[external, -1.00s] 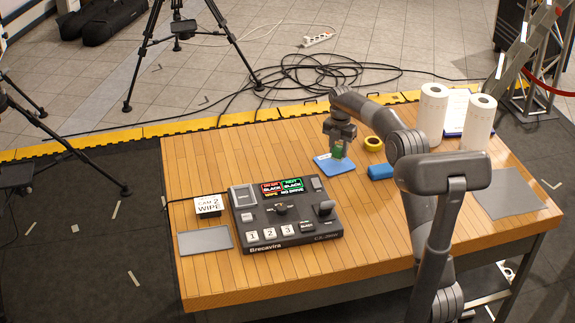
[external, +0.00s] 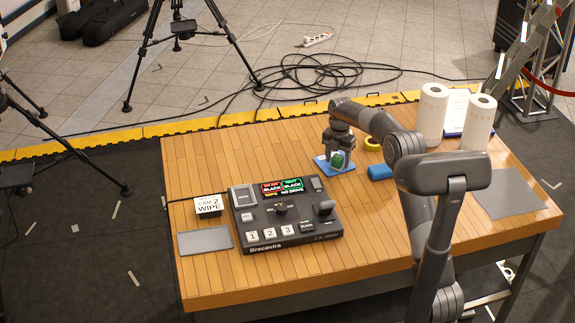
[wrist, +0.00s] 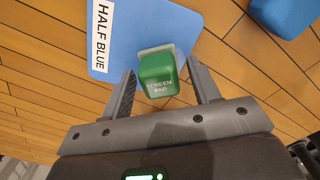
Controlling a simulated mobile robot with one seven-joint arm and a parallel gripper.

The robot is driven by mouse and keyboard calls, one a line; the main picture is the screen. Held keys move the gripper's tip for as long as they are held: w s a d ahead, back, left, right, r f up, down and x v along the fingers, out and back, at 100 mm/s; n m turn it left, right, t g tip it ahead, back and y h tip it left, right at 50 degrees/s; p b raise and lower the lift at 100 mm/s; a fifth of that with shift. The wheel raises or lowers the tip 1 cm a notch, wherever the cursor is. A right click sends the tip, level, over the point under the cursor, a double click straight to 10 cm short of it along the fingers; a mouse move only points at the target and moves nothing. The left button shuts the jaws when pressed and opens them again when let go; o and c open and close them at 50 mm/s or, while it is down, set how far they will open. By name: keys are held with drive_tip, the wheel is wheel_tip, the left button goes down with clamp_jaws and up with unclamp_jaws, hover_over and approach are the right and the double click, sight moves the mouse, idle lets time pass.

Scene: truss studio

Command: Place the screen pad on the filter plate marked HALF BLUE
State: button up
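The screen pad (wrist: 157,72) is a green block marked SCREEN PAD with a pale base. Its base appears to rest on the blue plate marked HALF BLUE (wrist: 135,25), near one edge. In the external view the pad (external: 338,160) shows just below my gripper, over the blue plate (external: 322,166). My gripper (wrist: 163,75) is open around the pad, one finger on each side; a gap shows clearly at the right finger. The gripper also shows in the external view (external: 340,154). The exact contact under the pad is hidden.
A blue block (external: 380,172) and a yellow tape roll (external: 373,143) lie close to the right of the plate. A switcher console (external: 285,215) stands to the left. Paper rolls (external: 432,115) stand behind right. A grey plate (external: 508,199) lies at right and another (external: 205,241) at left.

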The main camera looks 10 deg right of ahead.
sight(340, 157)
drive_tip(key=shift+r, duration=0.1)
wheel_tip(340, 157, up, 12)
drive_tip(key=s+r+m+t, duration=0.1)
drive_tip(key=s+r+m, duration=0.4)
drive_tip(key=s+r, duration=0.25)
drive_tip(key=s+d+r+m+t, duration=0.15)
drive_tip(key=s+m, duration=0.25)
drive_tip(key=s, duration=0.4)
drive_tip(key=s+d+r+m, duration=0.1)
drive_tip(key=s+r+m, duration=0.25)
drive_tip(key=s, duration=0.35)
drive_tip(key=s+d+f+m+t, duration=0.1)
drive_tip(key=s+f+m, duration=0.2)
drive_tip(key=s, duration=0.5)
drive_tip(key=s+d+f+m+t, duration=0.1)
drive_tip(key=s+f+m, duration=0.2)
drive_tip(key=s+m, duration=0.3)
drive_tip(key=s+d+f+m+t, duration=0.1)
drive_tip(key=s+f+m, duration=0.2)
drive_tip(key=s, duration=0.7)
drive_tip(key=shift+f+m, duration=0.35)
drive_tip(key=shift+m, duration=0.9)
